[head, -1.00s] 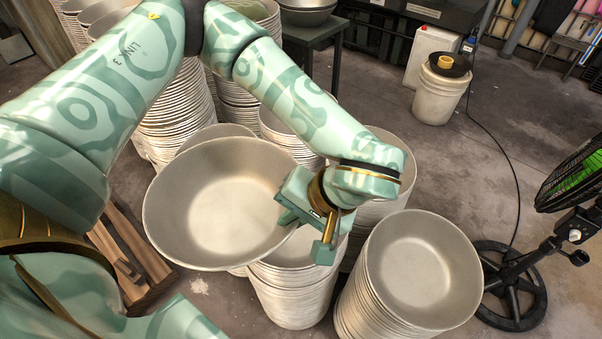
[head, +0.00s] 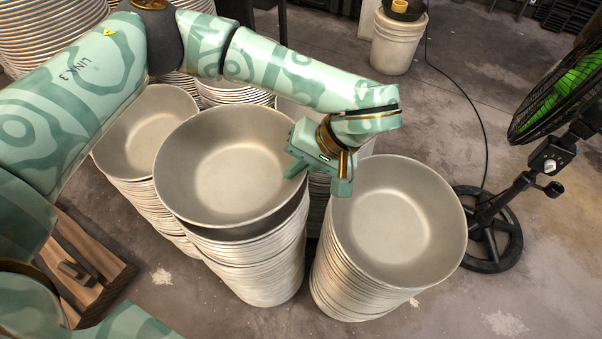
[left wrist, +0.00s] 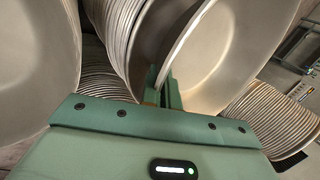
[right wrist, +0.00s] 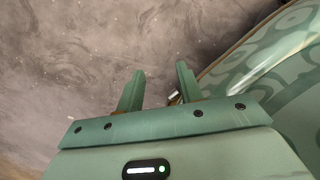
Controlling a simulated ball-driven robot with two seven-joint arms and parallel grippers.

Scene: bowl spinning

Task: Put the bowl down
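My left gripper (head: 297,167) is shut on the right rim of a grey metal bowl (head: 228,170). In the left wrist view, its two fingers (left wrist: 162,92) are close together at the rim of the bowl (left wrist: 232,50). The bowl is above a tall stack of bowls (head: 258,270), with a dark gap under its lower right rim. Whether it touches the stack at the back is hidden. My right gripper (right wrist: 160,85) is open and empty above bare floor in the right wrist view.
Another bowl stack (head: 395,225) stands close on the right, and one (head: 148,130) on the left. A black fan (head: 550,150) stands farther right. A white bucket (head: 397,45) is at the back. A wooden pallet (head: 85,265) lies lower left.

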